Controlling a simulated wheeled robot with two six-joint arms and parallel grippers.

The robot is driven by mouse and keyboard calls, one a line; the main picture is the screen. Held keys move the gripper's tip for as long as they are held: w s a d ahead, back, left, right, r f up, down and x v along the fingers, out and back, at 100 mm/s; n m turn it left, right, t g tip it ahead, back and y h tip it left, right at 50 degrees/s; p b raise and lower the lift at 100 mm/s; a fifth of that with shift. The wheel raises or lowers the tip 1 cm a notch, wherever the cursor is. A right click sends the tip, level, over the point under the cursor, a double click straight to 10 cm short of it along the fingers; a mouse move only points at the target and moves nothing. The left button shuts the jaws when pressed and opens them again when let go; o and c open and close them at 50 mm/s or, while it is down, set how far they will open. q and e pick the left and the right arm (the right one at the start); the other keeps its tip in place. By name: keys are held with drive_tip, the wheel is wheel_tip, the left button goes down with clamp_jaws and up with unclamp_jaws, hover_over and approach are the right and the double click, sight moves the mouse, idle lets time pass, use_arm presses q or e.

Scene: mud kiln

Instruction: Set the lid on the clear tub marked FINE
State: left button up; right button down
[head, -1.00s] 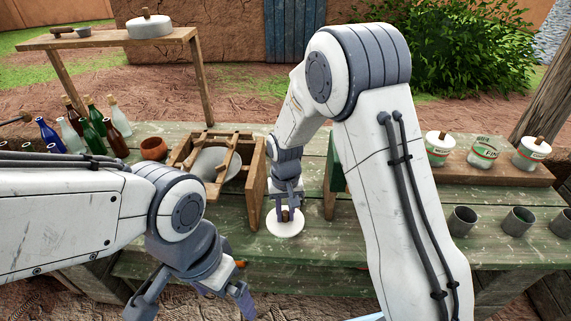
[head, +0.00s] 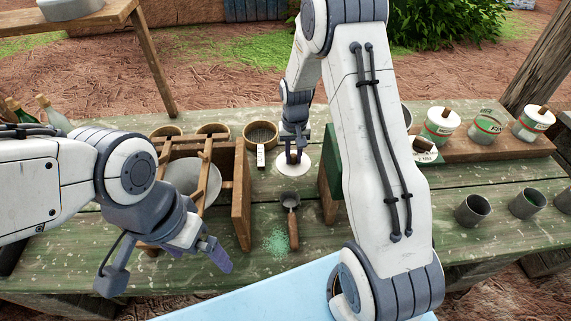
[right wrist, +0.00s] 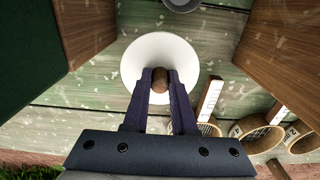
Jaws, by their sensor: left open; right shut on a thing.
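The clear tub marked FINE (head: 485,129) stands on the wooden board at the right, in the middle of three tubs, with an open top. My right gripper (head: 293,157) is shut on the wooden knob of a round white lid (head: 300,169) near the middle of the bench. The right wrist view shows the lid (right wrist: 137,56) under the fingers and the knob (right wrist: 159,85) between them. I cannot tell whether the lid touches the bench. My left gripper (head: 165,268) is open and empty at the front left.
Lidded tubs stand left (head: 441,121) and right (head: 533,122) of the open one. Grey cups (head: 472,210) stand before them. A wooden frame (head: 242,195) is left of the lid, a green panel (head: 331,160) right. A scoop (head: 292,215) and spilled grains lie in front.

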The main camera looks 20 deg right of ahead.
sight(293, 163)
drive_tip(key=shift+s+f+p, duration=0.1)
drive_tip(key=shift+f+p, duration=0.2)
drive_tip(key=shift+f, duration=2.3)
drive_tip(key=shift+f, duration=0.1)
drive_tip(key=c, duration=0.7)
unclamp_jaws()
